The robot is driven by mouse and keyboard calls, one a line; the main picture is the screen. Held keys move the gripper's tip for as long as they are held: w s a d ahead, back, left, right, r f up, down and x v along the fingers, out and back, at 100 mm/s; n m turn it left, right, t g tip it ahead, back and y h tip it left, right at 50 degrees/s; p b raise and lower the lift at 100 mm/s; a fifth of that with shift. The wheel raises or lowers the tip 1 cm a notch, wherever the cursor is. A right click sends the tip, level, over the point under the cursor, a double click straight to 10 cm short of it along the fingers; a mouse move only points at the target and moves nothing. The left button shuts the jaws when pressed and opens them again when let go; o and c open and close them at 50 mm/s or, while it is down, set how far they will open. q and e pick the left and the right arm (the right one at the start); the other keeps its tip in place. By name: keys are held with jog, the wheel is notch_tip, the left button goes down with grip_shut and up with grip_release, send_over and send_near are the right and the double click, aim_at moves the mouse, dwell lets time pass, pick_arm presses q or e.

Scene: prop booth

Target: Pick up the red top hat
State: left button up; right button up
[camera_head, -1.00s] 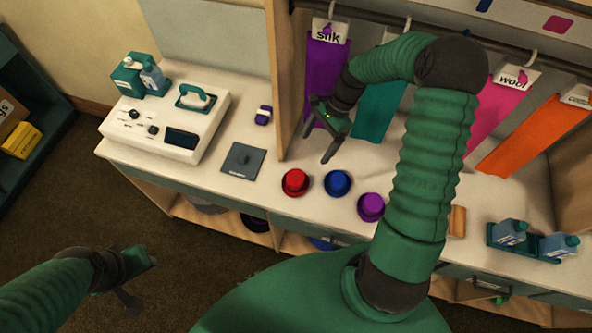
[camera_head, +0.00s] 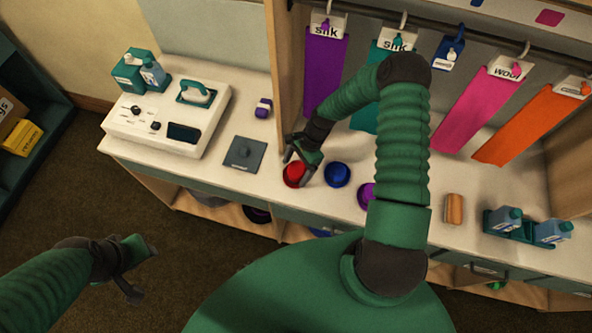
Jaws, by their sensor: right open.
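The red top hat (camera_head: 292,176) stands on the white counter, left of a blue hat (camera_head: 337,175) and a purple hat (camera_head: 367,195). My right gripper (camera_head: 298,170) is open at the red hat, its fingers overlapping the hat in the view and partly covering it. I cannot tell whether the fingers touch it. My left gripper (camera_head: 142,270) hangs over the floor at the lower left, away from the counter, and its fingers look apart.
A white machine (camera_head: 165,120) and a dark square pad (camera_head: 244,153) lie to the left. Coloured cloths, such as the purple one (camera_head: 325,75), hang behind. A brown block (camera_head: 454,208) and a teal bottle tray (camera_head: 522,232) stand at right.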

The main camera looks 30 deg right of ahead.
jog(key=shift+c, duration=1.4)
jog(key=shift+d, duration=0.15)
jog(key=c, duration=1.1)
